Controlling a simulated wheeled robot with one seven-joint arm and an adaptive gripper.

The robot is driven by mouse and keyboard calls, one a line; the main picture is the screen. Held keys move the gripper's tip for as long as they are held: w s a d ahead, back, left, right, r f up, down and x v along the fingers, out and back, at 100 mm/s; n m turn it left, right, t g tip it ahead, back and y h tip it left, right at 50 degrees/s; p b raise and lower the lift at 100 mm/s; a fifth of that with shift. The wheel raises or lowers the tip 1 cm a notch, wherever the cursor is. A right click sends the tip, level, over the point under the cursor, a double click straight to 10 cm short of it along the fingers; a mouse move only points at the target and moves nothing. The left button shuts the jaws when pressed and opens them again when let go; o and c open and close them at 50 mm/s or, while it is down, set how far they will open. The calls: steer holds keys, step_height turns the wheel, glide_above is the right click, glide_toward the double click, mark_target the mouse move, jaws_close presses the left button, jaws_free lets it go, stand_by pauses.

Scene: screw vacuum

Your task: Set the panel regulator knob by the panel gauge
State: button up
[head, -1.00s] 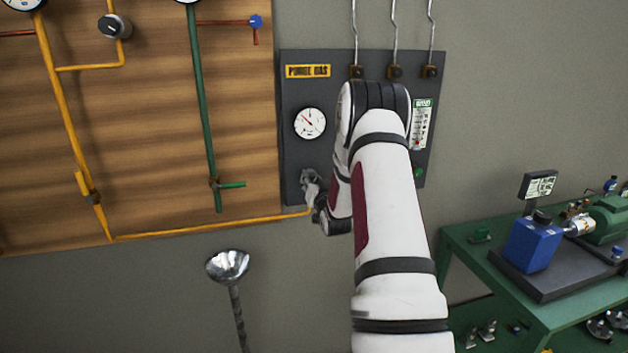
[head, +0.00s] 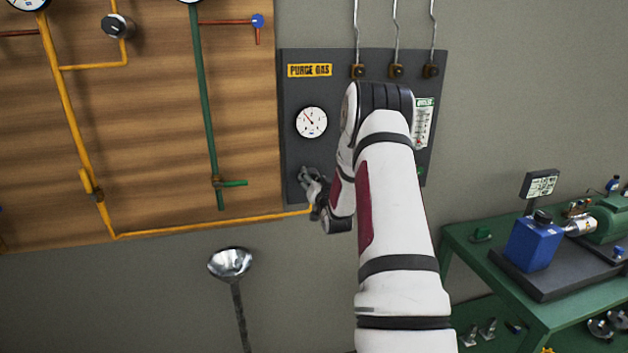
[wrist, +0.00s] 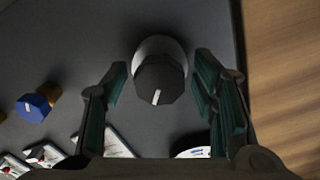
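The grey panel (head: 340,68) with the yellow PURGE GAS label hangs on the wall in the head view. In the wrist view, the dark faceted regulator knob (wrist: 160,82) with a white pointer line stands on the panel (wrist: 75,35). My gripper (wrist: 160,78) is open, with one finger on each side of the knob and a visible gap at both. In the head view my gripper (head: 312,186) is at the panel's lower left, and the knob is hidden there.
A blue knob (wrist: 36,104) with a brass base sits left of my fingers in the wrist view. A wooden board (head: 150,130) with yellow and green pipes is left of the panel. A metal funnel (head: 230,264) is below.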

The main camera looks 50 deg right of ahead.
steer(key=v, duration=1.2)
steer(key=shift+w, duration=0.1)
stand_by(0.4)
steer(key=w+a+r+n+g+y, duration=0.1)
steer(key=a+r+n+g+y, duration=0.15)
steer(key=a+r, duration=0.55)
steer(key=a+r+n+g+y, duration=0.25)
steer(key=a+r, duration=0.25)
steer(key=a, duration=0.7)
steer(key=s+a+r+n+g+y, duration=0.1)
steer(key=s+a+n+g+y, duration=0.1)
steer(key=s+a, duration=0.8)
steer(key=s+a+r+n+g+y, duration=0.2)
steer(key=s+a, duration=0.8)
steer(key=s, duration=0.6)
steer(key=shift+n+g, duration=0.4)
steer(key=shift+n, duration=0.5)
steer(key=shift+a+r, duration=0.1)
